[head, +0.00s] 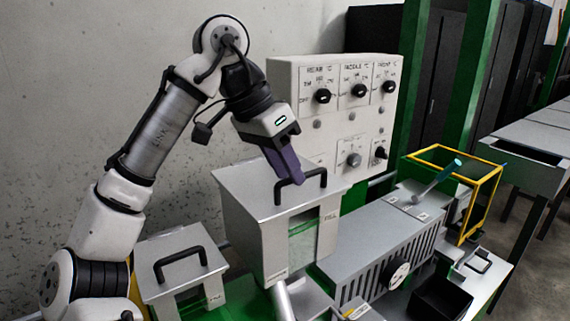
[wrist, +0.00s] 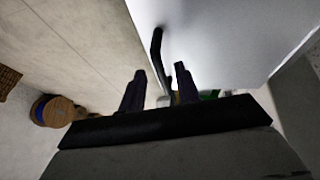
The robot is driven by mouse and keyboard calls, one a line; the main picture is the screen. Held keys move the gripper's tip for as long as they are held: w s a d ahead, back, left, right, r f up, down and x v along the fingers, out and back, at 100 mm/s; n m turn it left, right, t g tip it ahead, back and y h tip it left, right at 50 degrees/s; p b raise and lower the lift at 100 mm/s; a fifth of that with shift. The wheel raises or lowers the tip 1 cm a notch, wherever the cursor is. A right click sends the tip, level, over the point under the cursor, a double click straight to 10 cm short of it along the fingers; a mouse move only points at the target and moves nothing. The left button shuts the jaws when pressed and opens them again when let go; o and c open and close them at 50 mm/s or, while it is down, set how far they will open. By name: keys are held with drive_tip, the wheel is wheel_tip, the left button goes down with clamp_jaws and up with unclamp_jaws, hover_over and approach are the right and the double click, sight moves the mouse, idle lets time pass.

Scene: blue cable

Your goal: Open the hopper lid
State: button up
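The hopper (head: 270,240) is a large grey metal box with a clear window in its front, in the middle of the head view. Its flat lid (head: 243,190) lies closed on top and carries a black bar handle (head: 316,173). My gripper (head: 292,181) points down at this handle, its dark fingers covering part of it. In the wrist view the two fingers of my gripper (wrist: 159,82) stand apart, and the handle (wrist: 157,48) runs into the gap between them. I see no clear contact. The lid (wrist: 215,40) fills the upper right of the wrist view.
A smaller grey box (head: 206,265) with its own black handle stands to the left. Behind the hopper is a control panel (head: 350,110) with several knobs. A ribbed grey machine (head: 372,250) and a yellow-framed guard (head: 484,205) stand to the right. A wall is behind my arm.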

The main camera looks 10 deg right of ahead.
clamp_jaws()
idle(0.4)
